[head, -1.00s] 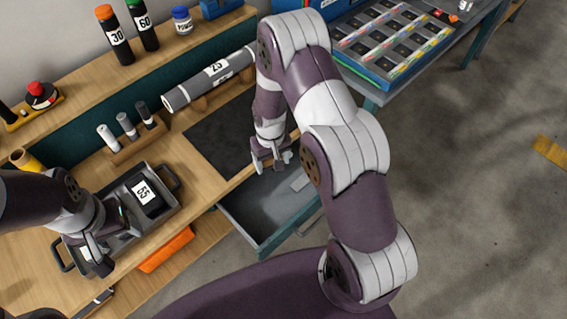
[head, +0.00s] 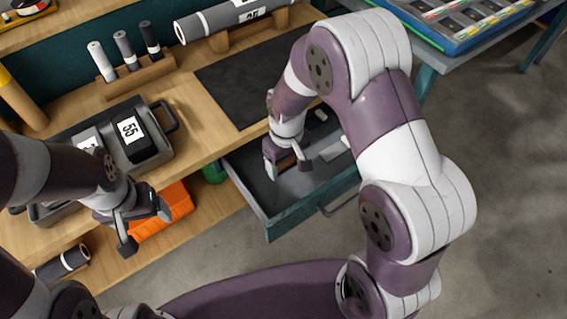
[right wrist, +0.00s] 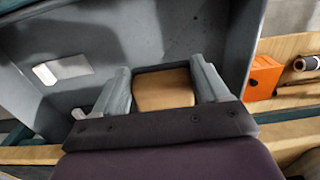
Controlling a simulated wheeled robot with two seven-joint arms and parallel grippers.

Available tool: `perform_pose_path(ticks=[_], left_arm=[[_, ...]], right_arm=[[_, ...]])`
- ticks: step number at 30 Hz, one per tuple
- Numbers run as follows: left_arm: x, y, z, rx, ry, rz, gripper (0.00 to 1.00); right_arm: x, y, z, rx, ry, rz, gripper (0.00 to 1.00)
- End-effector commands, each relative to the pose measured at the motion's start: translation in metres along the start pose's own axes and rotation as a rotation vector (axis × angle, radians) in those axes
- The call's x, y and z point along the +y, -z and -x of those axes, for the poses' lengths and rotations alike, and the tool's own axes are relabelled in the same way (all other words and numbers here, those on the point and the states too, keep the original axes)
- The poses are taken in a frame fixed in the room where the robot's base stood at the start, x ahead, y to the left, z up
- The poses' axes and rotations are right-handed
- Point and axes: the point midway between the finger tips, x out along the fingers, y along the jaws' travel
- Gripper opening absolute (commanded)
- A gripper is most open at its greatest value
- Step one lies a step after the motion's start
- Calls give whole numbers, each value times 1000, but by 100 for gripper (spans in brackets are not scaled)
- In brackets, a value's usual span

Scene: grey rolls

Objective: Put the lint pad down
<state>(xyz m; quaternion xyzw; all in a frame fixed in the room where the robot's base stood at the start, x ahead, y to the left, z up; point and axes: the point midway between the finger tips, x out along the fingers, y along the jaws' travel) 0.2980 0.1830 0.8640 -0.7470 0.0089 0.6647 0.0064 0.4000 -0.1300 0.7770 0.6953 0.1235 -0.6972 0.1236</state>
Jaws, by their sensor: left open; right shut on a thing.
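The lint pad looks like a tan block with a dark edge; it shows between the fingers in the right wrist view (right wrist: 163,89). My right gripper (head: 287,165) is shut on it, over the open grey drawer (head: 262,205), and hides most of it in the head view. In the right wrist view the drawer floor (right wrist: 110,30) lies beyond the pad; I cannot tell whether the pad touches it. My left gripper (head: 143,226) is open and empty, in front of the metal tray at the bench's front edge.
Pale flat pieces (right wrist: 62,70) lie in the drawer. A dark mat (head: 240,90) lies bare on the bench. An orange bin (head: 172,205) and a dark roll (head: 62,262) are on the lower shelf.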

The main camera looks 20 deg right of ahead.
Motion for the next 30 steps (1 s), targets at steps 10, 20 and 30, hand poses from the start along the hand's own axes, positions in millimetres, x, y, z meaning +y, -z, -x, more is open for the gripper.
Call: perform_pose_path(ticks=[10,20,30], left_arm=[[0,-1,-7,0,0,0,82],[0,-1,-9,0,0,0,82],[0,-1,-10,0,0,0,82]], right_arm=[[9,29,-37,-3,1,-1,41],[9,30,-59,1,0,-1,41],[9,30,-62,1,0,-1,100]])
